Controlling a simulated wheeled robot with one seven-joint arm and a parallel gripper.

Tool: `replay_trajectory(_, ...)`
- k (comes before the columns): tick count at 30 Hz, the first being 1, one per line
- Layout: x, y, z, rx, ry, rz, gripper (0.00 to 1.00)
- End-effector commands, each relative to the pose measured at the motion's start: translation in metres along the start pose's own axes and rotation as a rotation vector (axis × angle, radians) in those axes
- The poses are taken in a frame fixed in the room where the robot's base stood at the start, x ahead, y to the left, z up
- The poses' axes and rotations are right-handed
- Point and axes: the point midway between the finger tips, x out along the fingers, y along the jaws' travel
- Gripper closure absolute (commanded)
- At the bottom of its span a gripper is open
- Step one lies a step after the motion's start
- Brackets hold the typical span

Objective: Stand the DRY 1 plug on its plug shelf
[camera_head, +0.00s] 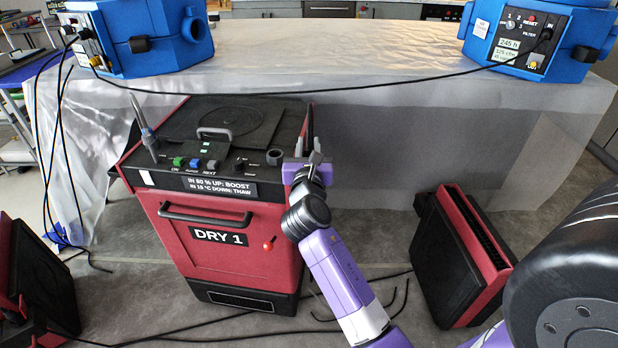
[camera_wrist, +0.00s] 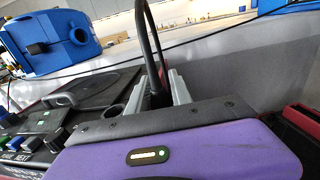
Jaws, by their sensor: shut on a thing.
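The DRY 1 machine (camera_head: 245,240) is a red and black box with a front handle and a label. The plug's lower end is hidden behind my gripper's body. A small black round holder (camera_head: 275,157) stands on the machine's top, left of my gripper; it also shows in the wrist view (camera_wrist: 114,111). I cannot tell which part is the plug shelf.
A grey handle (camera_head: 214,133), coloured buttons (camera_head: 194,163) and a nozzle (camera_head: 146,130) are on the machine's top. Blue units (camera_head: 150,38) stand on the sheet-covered table (camera_head: 330,50) behind. Another red and black machine (camera_head: 462,255) is at right. Loose cables (camera_head: 355,283) lie on the floor.

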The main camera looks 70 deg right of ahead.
Motion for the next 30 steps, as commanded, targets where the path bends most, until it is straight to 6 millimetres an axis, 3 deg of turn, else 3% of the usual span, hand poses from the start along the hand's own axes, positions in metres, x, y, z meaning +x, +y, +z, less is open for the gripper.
replay_trajectory(1,0.0,-0.001,-0.016,-0.002,0.003,-0.001,1.0)
replay_trajectory(3,0.0,0.0,-0.027,-0.001,0.002,-0.001,1.0)
replay_trajectory(10,0.0,0.0,-0.044,0.001,0.0,-0.001,1.0)
replay_trajectory(18,0.0,0.0,-0.08,-0.001,0.0,-0.001,1.0)
replay_trajectory(30,0.0,0.0,-0.084,0.001,0.0,0.0,1.0)
